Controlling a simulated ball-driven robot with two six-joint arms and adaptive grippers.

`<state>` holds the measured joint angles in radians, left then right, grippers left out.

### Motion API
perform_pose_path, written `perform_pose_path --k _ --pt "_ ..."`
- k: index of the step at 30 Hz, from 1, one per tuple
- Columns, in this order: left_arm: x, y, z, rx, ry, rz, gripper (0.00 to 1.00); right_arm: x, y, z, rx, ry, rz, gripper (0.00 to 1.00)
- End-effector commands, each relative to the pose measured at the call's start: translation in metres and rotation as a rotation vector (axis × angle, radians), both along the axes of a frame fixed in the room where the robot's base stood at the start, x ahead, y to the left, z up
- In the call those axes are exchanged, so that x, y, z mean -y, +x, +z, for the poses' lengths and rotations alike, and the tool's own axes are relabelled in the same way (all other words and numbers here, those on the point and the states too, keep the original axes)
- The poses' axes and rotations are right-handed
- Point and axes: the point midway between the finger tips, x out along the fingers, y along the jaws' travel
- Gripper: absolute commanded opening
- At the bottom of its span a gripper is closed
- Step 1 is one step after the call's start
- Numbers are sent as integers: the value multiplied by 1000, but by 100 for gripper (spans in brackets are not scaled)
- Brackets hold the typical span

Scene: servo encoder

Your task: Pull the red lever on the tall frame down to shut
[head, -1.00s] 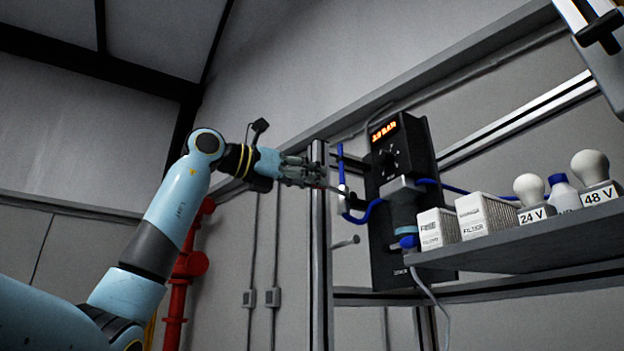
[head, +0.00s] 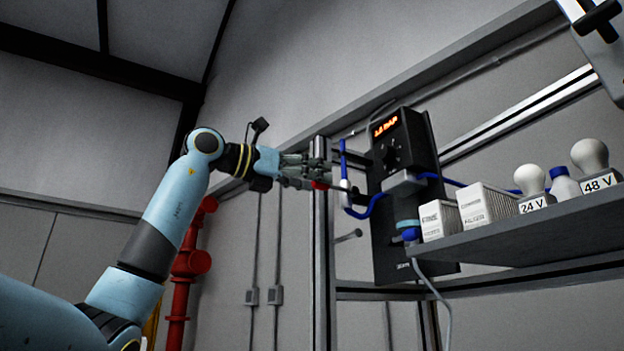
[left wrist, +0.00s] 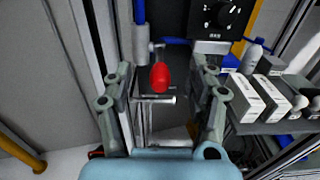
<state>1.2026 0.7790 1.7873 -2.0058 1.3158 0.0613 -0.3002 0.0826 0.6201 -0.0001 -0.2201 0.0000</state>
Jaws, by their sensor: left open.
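The red lever (left wrist: 158,78) shows in the left wrist view as a rounded red grip on a short stem, beside a blue pipe. It lies between the two spread fingers of my left gripper (left wrist: 164,80), with a gap on each side. In the head view a small red piece of the lever (head: 320,185) shows at the lower finger, mostly hidden by the gripper. There my left gripper (head: 340,172) is open at the upright of the tall frame (head: 320,255). My right gripper is not in view.
A black panel (head: 388,240) with a lit display and dial stands just right of the gripper. A grey shelf (head: 520,245) holds boxes, bulbs and a bottle at the right. Blue pipe (head: 374,205) runs close by. A red pipe (head: 180,290) stands behind my arm.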

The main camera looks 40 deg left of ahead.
Motion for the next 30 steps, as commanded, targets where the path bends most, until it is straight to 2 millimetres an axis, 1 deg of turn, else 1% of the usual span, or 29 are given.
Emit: perform_pose_path --k 6,21,25,30 --pt "-9 -21 -3 1 2 2 58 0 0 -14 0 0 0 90" --pt "-30 -71 -2 1 1 3 58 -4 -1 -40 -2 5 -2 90" --pt "-33 -80 -1 0 1 2 58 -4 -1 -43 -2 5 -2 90" --pt "-34 -81 0 0 1 0 58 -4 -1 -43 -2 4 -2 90"
